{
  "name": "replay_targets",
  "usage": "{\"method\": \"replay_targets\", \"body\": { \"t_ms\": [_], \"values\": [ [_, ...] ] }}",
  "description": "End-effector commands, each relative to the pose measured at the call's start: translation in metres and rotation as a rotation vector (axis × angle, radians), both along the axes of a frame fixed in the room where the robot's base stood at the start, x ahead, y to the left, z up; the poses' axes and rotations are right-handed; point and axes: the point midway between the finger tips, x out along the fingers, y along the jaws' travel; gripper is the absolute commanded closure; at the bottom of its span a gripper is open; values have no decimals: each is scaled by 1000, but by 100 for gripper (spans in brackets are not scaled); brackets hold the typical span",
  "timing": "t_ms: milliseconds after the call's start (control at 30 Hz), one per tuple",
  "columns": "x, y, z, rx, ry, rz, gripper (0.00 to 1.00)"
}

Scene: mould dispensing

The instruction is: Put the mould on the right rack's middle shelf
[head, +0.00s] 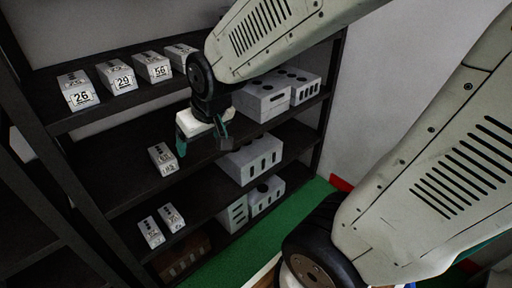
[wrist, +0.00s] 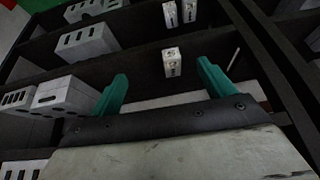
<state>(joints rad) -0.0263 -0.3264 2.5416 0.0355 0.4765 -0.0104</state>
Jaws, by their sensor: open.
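A small pale grey mould (head: 163,158) with a number label stands alone on the middle shelf (head: 112,168) of the right rack, toward the left. My gripper (head: 204,146) is open, with green fingers, in front of that shelf and to the right of the mould in the head view. In the wrist view the mould (wrist: 172,62) stands upright beyond the gap between my open fingers (wrist: 162,86). The gripper is apart from it and nothing shows between the fingers.
Numbered moulds (head: 122,77) line the upper shelf. Two small moulds (head: 172,217) stand on the lower shelf. Larger grey blocks (head: 252,160) fill the right part of the shelves. A dark upright (head: 85,190) bounds the rack at left. Green floor (head: 230,255) lies in front.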

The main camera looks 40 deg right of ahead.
Motion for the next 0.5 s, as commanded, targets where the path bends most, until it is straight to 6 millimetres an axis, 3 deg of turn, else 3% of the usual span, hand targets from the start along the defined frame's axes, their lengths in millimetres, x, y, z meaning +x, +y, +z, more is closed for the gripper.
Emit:
{"method": "replay_targets", "body": {
  "t_ms": [100, 300, 400, 500],
  "values": [
    [-57, -6, 31, -9, 102, -2, 19],
    [-138, -13, 59, -23, 259, -9, 19],
    [-161, -15, 66, -27, 306, -12, 19],
    [-173, -14, 68, -29, 330, -14, 19]
  ]
}}
